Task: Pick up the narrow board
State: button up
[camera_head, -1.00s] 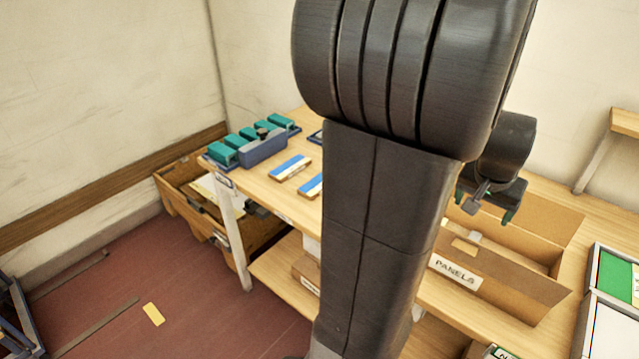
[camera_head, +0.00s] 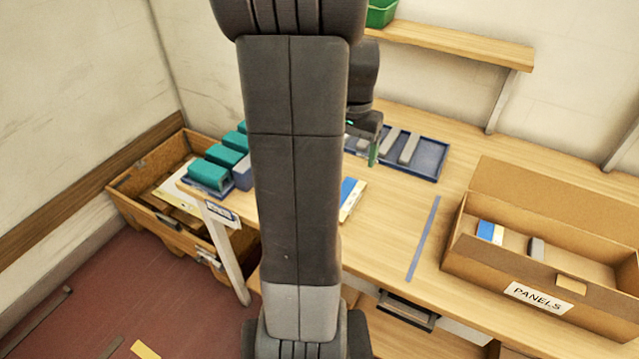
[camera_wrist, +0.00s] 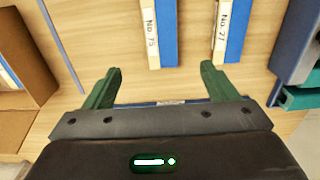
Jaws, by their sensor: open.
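Two boards, each with a blue face and a pale labelled edge strip, lie side by side on the wooden table in the wrist view. In the head view one board (camera_head: 352,196) shows beside my arm, which hides the other.
A cardboard "PANELS" box (camera_head: 540,300) stands at right, holding a blue-and-white board (camera_head: 490,231). A blue tray (camera_head: 434,160) with grey bars lies behind. Teal blocks (camera_head: 208,174) stand at left. A flat blue-grey strip (camera_head: 424,238) lies before the box.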

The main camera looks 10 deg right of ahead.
jog(key=f, duration=0.8)
jog(key=shift+w+a+f, duration=0.1)
jog(key=shift+a+f, duration=0.15)
jog(key=shift+f, duration=0.05)
jog(key=f, duration=0.4)
jog(key=shift+s+a+f+p, duration=0.1)
jog(key=shift+s+p, duration=0.25)
jog(key=shift+f, duration=0.5)
jog(key=shift+c, duration=0.4)
jog(key=c, duration=1)
